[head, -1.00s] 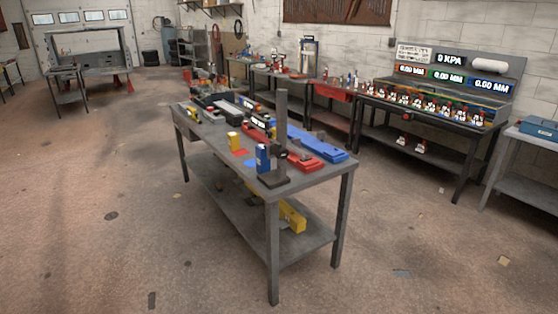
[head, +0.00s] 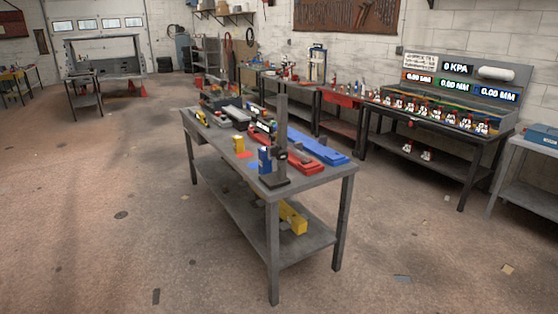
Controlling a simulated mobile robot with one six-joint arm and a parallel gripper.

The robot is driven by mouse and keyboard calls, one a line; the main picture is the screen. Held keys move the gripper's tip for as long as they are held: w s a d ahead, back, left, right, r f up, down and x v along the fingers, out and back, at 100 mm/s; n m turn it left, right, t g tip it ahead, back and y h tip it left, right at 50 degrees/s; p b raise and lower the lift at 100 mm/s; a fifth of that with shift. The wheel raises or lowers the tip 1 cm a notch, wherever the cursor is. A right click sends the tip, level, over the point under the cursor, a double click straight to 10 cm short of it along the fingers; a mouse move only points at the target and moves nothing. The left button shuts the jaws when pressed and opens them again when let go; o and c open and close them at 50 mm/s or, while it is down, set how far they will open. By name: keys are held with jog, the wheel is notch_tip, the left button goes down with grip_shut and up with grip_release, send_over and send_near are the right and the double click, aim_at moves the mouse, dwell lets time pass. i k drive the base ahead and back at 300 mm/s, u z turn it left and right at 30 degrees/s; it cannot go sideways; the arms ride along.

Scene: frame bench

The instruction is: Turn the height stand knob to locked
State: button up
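The height stand (head: 281,120) is a dark grey upright column on a dark base (head: 275,183), at the near right end of the grey workbench (head: 315,181). A small dark part, possibly the knob, juts from the column low down; it is too small to tell its setting. A blue block (head: 264,160) stands just left of the column. My gripper is not in view.
Red (head: 303,163) and blue (head: 320,148) long trays and a yellow block (head: 239,143) lie on the bench. A yellow item (head: 293,217) is on its lower shelf. A display bench (head: 440,98) stands at back right. The floor left and in front is clear.

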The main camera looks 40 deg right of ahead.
aim_at(284, 155)
jog(key=z, duration=0.15)
jog(key=i, duration=0.95)
jog(key=u, duration=0.1)
